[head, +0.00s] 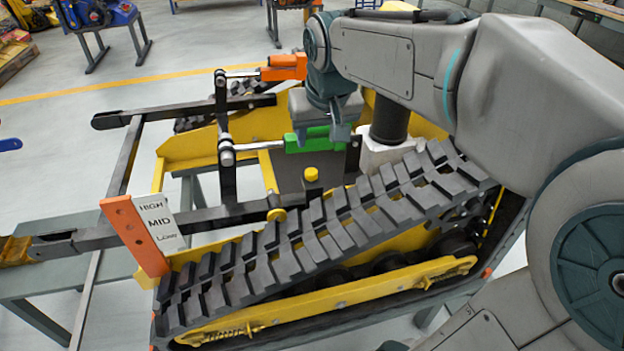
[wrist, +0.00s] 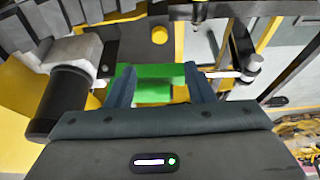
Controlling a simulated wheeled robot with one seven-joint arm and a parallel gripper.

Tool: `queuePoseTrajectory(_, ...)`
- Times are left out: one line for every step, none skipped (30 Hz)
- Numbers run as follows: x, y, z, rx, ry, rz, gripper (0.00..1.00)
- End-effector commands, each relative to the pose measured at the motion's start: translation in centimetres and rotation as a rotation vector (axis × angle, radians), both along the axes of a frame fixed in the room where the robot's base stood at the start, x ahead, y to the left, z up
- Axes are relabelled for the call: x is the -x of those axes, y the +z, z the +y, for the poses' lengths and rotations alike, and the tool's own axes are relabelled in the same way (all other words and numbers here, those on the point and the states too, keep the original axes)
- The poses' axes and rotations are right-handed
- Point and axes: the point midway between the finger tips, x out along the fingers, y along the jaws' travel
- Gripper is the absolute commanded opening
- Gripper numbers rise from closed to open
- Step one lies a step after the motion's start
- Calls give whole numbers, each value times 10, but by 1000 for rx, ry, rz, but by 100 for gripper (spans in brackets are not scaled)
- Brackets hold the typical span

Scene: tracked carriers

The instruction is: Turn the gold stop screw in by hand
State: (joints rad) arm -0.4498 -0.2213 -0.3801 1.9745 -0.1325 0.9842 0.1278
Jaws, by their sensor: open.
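A round gold knob (head: 277,215), apparently the stop screw, sits on the dark bar left of the track in the head view. A brighter yellow round cap (head: 311,174) stands on the grey box nearby; it also shows in the wrist view (wrist: 159,35). My gripper (head: 322,138) is open over the green cylinder block (head: 315,142), away from both round parts. In the wrist view my two fingers (wrist: 160,88) appear on either side of the green block (wrist: 152,72). Whether they touch it I cannot tell.
An orange cylinder (head: 285,67) with a silver rod lies behind. A black cylinder (head: 389,118) stands on a white block to the right. The black track (head: 310,235) fills the front. An orange plate with a HIGH/MID/LOW label (head: 158,222) stands at the left.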

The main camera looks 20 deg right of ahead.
Motion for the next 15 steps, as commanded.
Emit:
queuePoseTrajectory(-2,-4,0,1,1,1,48)
queuePoseTrajectory(-3,-7,0,1,1,1,48)
queuePoseTrajectory(-5,-10,0,1,0,1,48)
queuePoseTrajectory(-6,-14,0,1,0,2,48)
queuePoseTrajectory(-7,-19,0,1,0,3,48)
queuePoseTrajectory(-10,-27,0,2,0,3,48)
queuePoseTrajectory(-12,-33,0,2,0,5,48)
queuePoseTrajectory(-15,-38,0,1,1,4,48)
queuePoseTrajectory(-18,-47,0,1,0,5,48)
queuePoseTrajectory(-21,-53,0,1,0,4,48)
queuePoseTrajectory(-23,-59,0,1,0,5,48)
queuePoseTrajectory(-27,-68,0,2,-1,4,48)
queuePoseTrajectory(-29,-74,0,2,0,5,48)
queuePoseTrajectory(-31,-79,0,2,0,4,48)
queuePoseTrajectory(-35,-87,0,2,-1,4,48)
